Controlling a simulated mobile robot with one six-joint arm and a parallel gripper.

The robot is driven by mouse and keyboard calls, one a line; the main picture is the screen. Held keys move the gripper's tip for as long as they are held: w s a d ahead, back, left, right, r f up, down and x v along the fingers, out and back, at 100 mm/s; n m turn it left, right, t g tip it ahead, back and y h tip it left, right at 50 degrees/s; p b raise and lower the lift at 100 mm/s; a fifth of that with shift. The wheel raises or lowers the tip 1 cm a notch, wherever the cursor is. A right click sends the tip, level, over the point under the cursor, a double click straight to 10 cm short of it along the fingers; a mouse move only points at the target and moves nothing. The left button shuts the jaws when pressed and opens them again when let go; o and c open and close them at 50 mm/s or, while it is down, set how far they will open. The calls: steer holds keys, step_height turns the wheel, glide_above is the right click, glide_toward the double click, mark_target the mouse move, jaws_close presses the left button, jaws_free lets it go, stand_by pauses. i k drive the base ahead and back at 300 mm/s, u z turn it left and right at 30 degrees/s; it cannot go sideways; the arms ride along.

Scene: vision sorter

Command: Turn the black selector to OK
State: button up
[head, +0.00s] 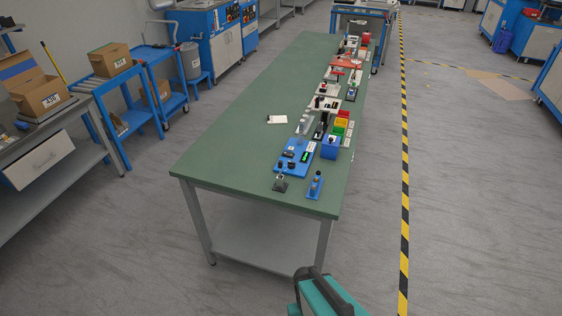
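A long green table (235,150) carries a line of small devices along its right side. Near its front end lies a blue board (284,166) with dark parts and a small green patch on it. The black selector cannot be told apart for certain at this size; it may be one of the dark parts on or beside this board. Its setting and any OK mark are too small to read. A small dark device (280,186) stands in front of the board, and a small blue stand (315,187) is to its right. My gripper is not in view.
A blue box (330,148) and red, yellow and green bins (341,122) stand behind the board. Floor is clear in front and right, with yellow-black tape (405,200). Blue carts (125,105) stand left.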

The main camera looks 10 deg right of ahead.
mark_target(292, 165)
steer(key=u, duration=0.85)
steer(key=k, duration=1.25)
steer(key=z, duration=0.7)
steer(key=i, duration=1.05)
steer(key=u, duration=0.05)
